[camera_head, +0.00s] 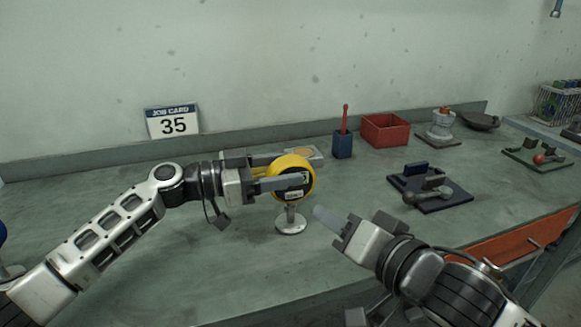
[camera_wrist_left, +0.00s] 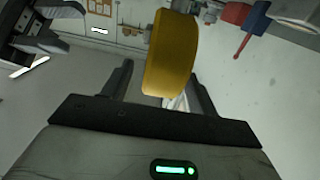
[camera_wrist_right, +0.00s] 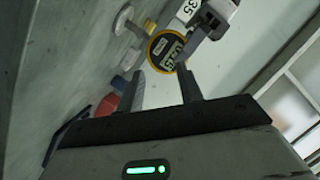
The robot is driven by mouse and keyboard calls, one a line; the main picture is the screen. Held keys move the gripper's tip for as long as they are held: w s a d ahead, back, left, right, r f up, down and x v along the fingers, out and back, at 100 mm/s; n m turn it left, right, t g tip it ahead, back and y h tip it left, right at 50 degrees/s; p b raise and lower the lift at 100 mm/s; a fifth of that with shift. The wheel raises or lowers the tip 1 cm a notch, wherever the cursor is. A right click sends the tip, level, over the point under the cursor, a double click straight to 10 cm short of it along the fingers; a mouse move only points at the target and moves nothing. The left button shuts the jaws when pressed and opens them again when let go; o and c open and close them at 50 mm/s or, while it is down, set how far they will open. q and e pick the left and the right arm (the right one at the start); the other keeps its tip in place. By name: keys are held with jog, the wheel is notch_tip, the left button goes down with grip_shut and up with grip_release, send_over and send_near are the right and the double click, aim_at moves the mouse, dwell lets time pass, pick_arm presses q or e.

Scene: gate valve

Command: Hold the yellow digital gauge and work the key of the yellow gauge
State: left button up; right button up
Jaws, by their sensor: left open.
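The yellow digital gauge (camera_head: 299,165) stands upright on a stem with a round metal foot (camera_head: 291,222) on the bench. My left gripper (camera_head: 290,171) is open with its fingers on either side of the gauge; one finger crosses in front of its face. In the left wrist view the yellow gauge (camera_wrist_left: 173,55) stands between the two spread fingers. In the right wrist view the gauge's dark display (camera_wrist_right: 169,50) shows; I cannot make out the key. My right gripper (camera_head: 328,220) is to the right of the gauge and lower, empty, its fingers apart in the right wrist view (camera_wrist_right: 163,85).
A job card (camera_head: 173,122) reading 35 stands at the back left. A blue holder (camera_head: 343,144) with a red tool, a red bin (camera_head: 385,130) and a dark tray (camera_head: 430,188) with metal parts stand to the right. The front left bench is clear.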

pick_arm(q)
jog(key=shift+x, duration=1)
grip_shut()
pick_arm(e)
grip_shut()
dwell(0.9)
